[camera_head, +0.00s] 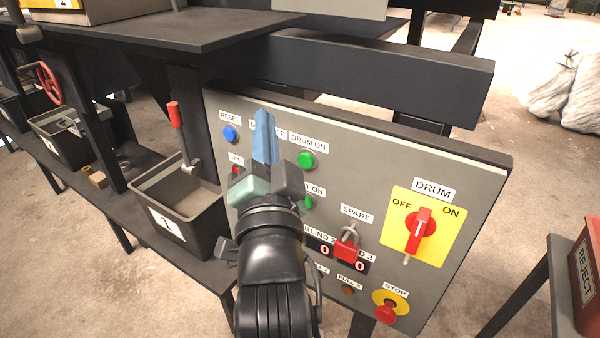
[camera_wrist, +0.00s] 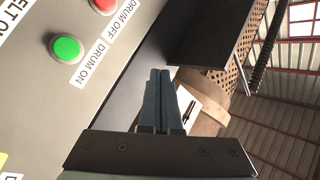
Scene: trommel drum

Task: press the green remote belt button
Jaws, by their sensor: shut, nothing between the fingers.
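The green belt button (camera_head: 308,202) is in the middle of the grey control panel (camera_head: 345,150), beside a label of which only "T ON" shows. My gripper partly covers that area in the head view. In the wrist view only the "BELT ON" label (camera_wrist: 16,22) shows at the top left; its button is out of view. My gripper (camera_head: 264,118) is shut and empty, its blue fingers pointing up in front of the panel's upper left. In the wrist view the closed fingertips (camera_wrist: 160,75) lie right of the panel buttons. I see no contact with any button.
The green DRUM ON button (camera_head: 306,160) sits above the belt button. A blue RESET button (camera_head: 230,133), yellow DRUM switch (camera_head: 420,230), red padlock (camera_head: 347,245) and red STOP button (camera_head: 386,312) share the panel. A dark beam (camera_head: 380,75) runs above; a bin (camera_head: 190,225) stands left.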

